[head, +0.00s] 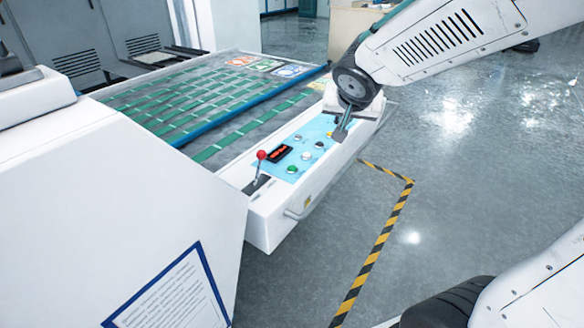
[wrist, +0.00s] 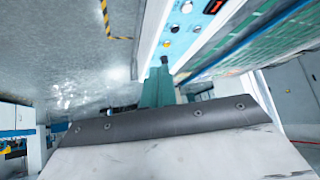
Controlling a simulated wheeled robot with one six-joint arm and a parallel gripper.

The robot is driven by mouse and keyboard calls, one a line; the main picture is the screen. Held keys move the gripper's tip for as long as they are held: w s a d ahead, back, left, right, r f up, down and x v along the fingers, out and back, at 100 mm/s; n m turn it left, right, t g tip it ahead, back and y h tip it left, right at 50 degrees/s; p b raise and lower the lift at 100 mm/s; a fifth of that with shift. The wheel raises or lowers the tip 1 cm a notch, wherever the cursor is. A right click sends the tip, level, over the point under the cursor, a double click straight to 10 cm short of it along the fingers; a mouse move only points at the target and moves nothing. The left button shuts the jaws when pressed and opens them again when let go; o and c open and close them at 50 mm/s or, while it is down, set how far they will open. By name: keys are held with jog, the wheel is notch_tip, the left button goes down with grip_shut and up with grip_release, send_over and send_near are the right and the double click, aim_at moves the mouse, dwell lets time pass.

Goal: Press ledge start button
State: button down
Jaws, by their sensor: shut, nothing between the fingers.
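The ledge's light-blue control panel (head: 308,147) carries a green button (head: 292,169), several pale buttons and a yellow button (head: 330,134) at its far right end. No start label is readable. My gripper (head: 339,136) is shut and empty, pointing down over the yellow-button end, away from the green button. In the wrist view my gripper (wrist: 163,62) has its dark tips just below the yellow button (wrist: 166,44). Whether the tips touch the panel I cannot tell. The green button is not clearly seen in the wrist view.
A red-knobbed lever (head: 262,156) and a dark display with red digits (head: 279,153) stand at the panel's near end. A conveyor bed with green strips (head: 190,100) lies behind. A handle (head: 300,211) juts from the ledge front. Striped tape (head: 380,246) marks open floor.

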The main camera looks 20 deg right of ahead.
jog(key=w+a+f+t+y, duration=0.15)
jog(key=w+a+f, duration=0.25)
jog(key=w, duration=0.4)
jog(key=y, duration=0.4)
send_over(294, 170)
notch_tip(294, 170, down, 4)
jog(key=shift+r+m, duration=0.1)
jog(key=shift+m, duration=0.3)
jog(key=shift+f, duration=4.4)
jog(key=shift+f, duration=0.15)
jog(key=shift+f, duration=0.3)
